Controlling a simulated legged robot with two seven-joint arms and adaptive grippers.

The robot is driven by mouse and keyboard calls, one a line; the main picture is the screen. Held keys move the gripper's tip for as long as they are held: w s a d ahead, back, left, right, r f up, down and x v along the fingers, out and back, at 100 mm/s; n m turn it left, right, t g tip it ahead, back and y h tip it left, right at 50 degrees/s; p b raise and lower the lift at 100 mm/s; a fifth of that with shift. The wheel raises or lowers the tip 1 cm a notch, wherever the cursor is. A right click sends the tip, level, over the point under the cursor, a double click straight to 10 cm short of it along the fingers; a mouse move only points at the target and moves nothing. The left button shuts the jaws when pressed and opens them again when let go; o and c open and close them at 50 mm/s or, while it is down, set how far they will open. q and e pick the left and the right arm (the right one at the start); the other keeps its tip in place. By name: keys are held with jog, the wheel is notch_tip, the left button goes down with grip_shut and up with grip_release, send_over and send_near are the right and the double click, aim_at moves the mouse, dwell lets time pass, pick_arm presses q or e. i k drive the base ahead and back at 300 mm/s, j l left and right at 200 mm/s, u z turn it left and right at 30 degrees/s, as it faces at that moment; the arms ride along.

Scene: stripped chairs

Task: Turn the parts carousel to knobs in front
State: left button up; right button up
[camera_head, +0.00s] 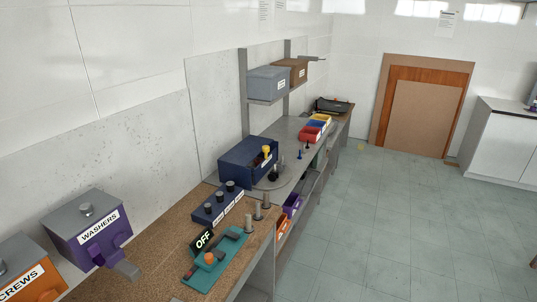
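A dark blue box (236,160) with an open side stands on the long bench, left of the middle of the view. A yellow-topped piece and a small reddish piece show at its opening. A grey round plate (262,183) sits at its front right edge, with a small black piece (273,173) on or beside it. This may be the parts carousel; it is too small to tell which parts face front. No label for knobs can be read. Neither my left nor my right gripper is in view.
Nearer are a purple washers dispenser (85,233), an orange screws dispenser (30,275), a blue block with black knobs (218,203), a green fixture (216,268) beside an OFF sign, and upright pegs (258,210). Coloured bins (315,130) stand farther back. The floor (400,220) right of the bench is clear.

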aim_at(260, 180)
jog(key=i+l, duration=0.5)
jog(key=i+l+u, duration=0.15)
jog(key=i+l, duration=0.35)
jog(key=l, duration=0.25)
